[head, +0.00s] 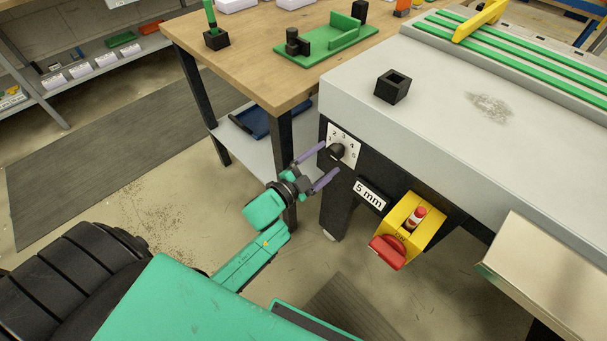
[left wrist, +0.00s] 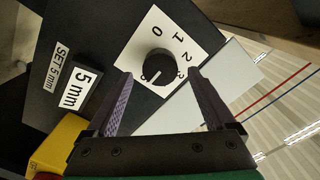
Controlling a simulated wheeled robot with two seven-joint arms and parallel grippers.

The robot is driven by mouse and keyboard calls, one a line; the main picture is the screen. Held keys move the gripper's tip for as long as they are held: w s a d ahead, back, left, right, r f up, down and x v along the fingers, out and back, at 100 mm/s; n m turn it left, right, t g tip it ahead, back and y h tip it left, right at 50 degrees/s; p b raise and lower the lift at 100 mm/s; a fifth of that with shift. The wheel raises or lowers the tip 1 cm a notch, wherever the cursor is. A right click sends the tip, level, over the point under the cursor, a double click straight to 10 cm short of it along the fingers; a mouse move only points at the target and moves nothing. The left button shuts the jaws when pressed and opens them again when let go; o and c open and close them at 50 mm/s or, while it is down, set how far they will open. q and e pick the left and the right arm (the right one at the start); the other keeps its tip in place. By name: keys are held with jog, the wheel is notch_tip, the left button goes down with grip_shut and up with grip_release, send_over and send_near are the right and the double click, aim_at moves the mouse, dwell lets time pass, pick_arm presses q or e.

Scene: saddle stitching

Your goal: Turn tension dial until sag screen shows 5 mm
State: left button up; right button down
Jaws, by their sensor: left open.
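The tension dial (head: 337,152) is a black round knob on a white numbered plate on the front of the grey machine. It also shows in the left wrist view (left wrist: 158,64), with a pale pointer mark on its face; the number it points at is unclear. The sag screen (head: 370,195) is a white panel reading "5 mm", and it reads the same in the left wrist view (left wrist: 80,88). My left gripper (head: 331,158) is open, its two purple fingers on either side of the dial with gaps between them and the knob. My right gripper is not seen.
A "SET 5 mm" label (left wrist: 61,66) sits beside the screen. A yellow box with a red switch (head: 408,225) juts out below right of the screen. A wooden table (head: 255,70) stands behind left. A black square holder (head: 393,87) is on the machine top.

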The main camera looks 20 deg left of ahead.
pick_arm(q)
jog(key=v, duration=1.1)
jog(key=shift+f, duration=0.15)
jog(key=s+a+f+n+g+y+p, duration=0.2)
jog(key=s+f+n+g, duration=0.1)
jog(key=f, duration=0.5)
jog(key=s+a+f+n+g+y+p, duration=0.2)
jog(key=s+f, duration=0.2)
jog(key=f, duration=0.5)
jog(key=s+a+f+n+g+y+p, duration=0.2)
jog(key=s+f+n+g, duration=0.1)
jog(key=f, duration=0.5)
jog(key=s+f+n+g+p, duration=0.1)
jog(key=s+f+g, duration=0.2)
jog(key=s, duration=0.6)
jog(key=s+f+n+g+p, duration=0.1)
jog(key=s+f+g, duration=0.3)
jog(key=s, duration=0.6)
notch_tip(320, 180, down, 2)
jog(key=shift+s+a+f+n+g+y, duration=0.15)
jog(key=shift+a+n+g+y, duration=0.2)
jog(key=shift+n, duration=0.25)
